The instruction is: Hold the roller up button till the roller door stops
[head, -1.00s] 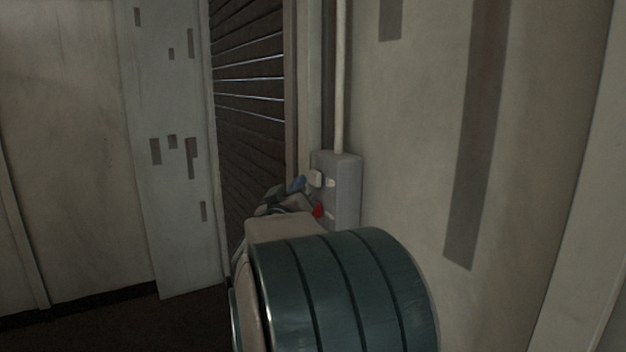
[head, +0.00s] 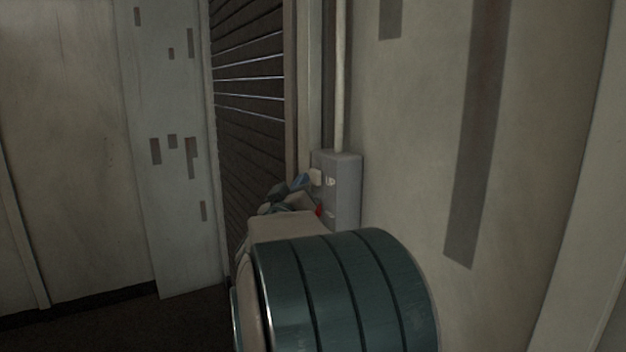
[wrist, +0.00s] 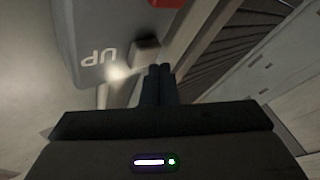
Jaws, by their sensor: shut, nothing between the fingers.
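A grey control box (head: 346,188) is on the wall beside the roller door (head: 250,100). Its pale up button (head: 316,177) sits above a red button (head: 319,210), which my arm partly hides. In the wrist view the box appears upside down, with the label "UP" (wrist: 98,57) beside the up button (wrist: 146,49). My gripper (head: 301,182) is shut and empty, its fingertips right at the up button. In the wrist view the fingertips (wrist: 160,70) are just by the button's edge; I cannot tell whether they touch it. The door's dark slats fill the visible opening.
A pale conduit (head: 340,75) runs up from the box along the wall. The door frame stands close to the left of the box. A pale wall panel (head: 170,200) is left of the door. Dark floor shows at lower left.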

